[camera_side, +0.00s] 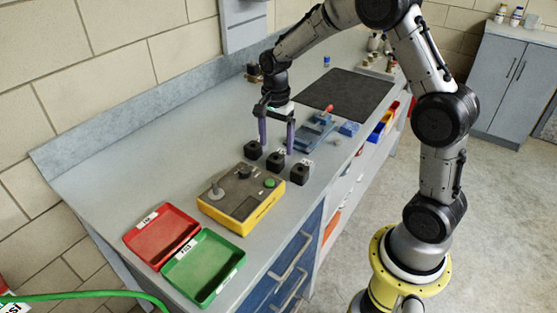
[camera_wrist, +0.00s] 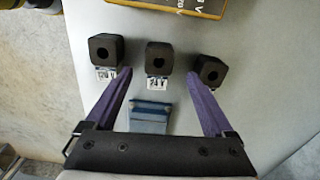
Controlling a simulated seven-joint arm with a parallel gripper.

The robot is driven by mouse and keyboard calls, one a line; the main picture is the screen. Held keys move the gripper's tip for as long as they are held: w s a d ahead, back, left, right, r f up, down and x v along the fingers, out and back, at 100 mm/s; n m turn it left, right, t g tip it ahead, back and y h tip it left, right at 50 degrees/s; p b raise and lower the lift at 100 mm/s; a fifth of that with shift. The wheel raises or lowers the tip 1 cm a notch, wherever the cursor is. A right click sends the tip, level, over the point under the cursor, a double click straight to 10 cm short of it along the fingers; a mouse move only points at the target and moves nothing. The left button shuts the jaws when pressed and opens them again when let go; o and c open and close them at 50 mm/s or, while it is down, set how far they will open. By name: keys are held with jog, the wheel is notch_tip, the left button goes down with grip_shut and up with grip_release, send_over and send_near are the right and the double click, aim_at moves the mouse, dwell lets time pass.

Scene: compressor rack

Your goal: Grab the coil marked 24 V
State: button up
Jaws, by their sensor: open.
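Three black block-shaped coils stand in a row on the bench: a left one (camera_side: 253,149), a middle one (camera_side: 275,162) and a right one (camera_side: 300,174). In the wrist view they are the left coil (camera_wrist: 105,47), middle coil (camera_wrist: 158,57) and right coil (camera_wrist: 209,70). Each seems to have a small white label; the print is too small for me to read surely. My gripper (camera_side: 276,149) has two purple fingers, open and empty. In the wrist view, the gripper (camera_wrist: 159,73) has its fingertips on either side of the middle coil's label end, apart from the coil.
A yellow-edged control box (camera_side: 243,198) stands in front of the coils, with red (camera_side: 162,237) and green (camera_side: 204,268) trays beyond it. A blue fixture (camera_side: 314,132) and a dark mat (camera_side: 345,94) lie behind. Bench left of the coils is clear.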

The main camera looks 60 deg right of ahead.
aim_at(278, 154)
jog(key=f, duration=0.2)
jog(key=d+f, duration=0.1)
jog(key=f, duration=0.1)
jog(key=shift+s+f, duration=0.1)
jog(key=shift+s, duration=0.05)
jog(key=shift+f, duration=0.55)
jog(key=shift+r, duration=0.1)
grip_shut()
